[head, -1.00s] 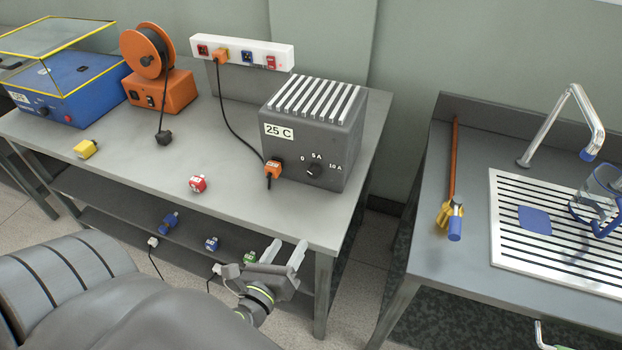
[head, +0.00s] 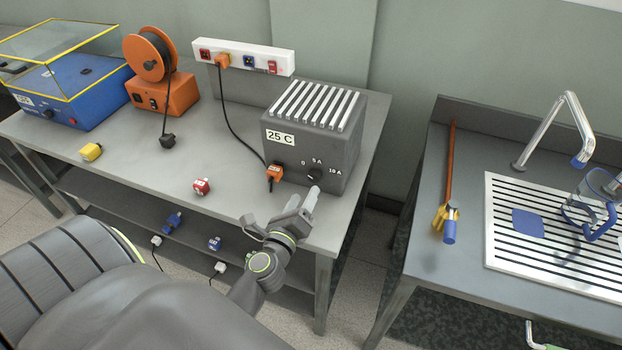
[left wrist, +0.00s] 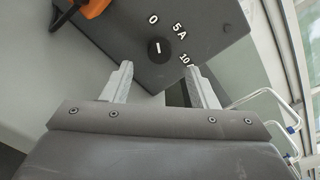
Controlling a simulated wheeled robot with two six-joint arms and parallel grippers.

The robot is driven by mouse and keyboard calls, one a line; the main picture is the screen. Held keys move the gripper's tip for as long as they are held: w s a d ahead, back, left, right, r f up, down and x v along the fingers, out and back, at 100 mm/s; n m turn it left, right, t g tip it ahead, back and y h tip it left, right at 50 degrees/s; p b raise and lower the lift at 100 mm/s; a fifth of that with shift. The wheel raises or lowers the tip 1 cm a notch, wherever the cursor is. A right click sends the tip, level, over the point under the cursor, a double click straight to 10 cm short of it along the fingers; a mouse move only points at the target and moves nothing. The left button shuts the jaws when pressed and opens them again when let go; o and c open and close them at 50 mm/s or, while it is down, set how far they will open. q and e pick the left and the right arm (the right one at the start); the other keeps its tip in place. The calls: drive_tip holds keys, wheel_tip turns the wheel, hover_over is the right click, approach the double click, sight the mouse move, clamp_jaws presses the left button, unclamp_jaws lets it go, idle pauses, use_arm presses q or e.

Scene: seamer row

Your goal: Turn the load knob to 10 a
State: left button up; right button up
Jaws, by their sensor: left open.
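The load knob (head: 314,174) is a small black dial on the front of a dark grey load box (head: 344,155). It also shows in the left wrist view (left wrist: 159,51), with printed marks 0, 5 A and 10 around it. Its white line seems to run up towards the 0, but is too small to be sure. My left gripper (head: 305,199) is open and empty, just in front of the knob and a little below it in the head view. In the left wrist view the knob lies beyond and between the two fingertips (left wrist: 160,69), apart from both. My right gripper is not in view.
An orange plug (head: 274,172) with a black cable sits in the box front, left of the knob. A red plug (head: 202,187) and a yellow plug (head: 91,152) lie on the bench (head: 228,165). The bench's front edge runs under my left arm. A sink counter stands right, across a gap.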

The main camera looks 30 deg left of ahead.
sight(313, 179)
use_arm(q)
drive_tip(key=x, duration=0.6)
drive_tip(key=shift+s, duration=0.1)
drive_tip(key=c, duration=1)
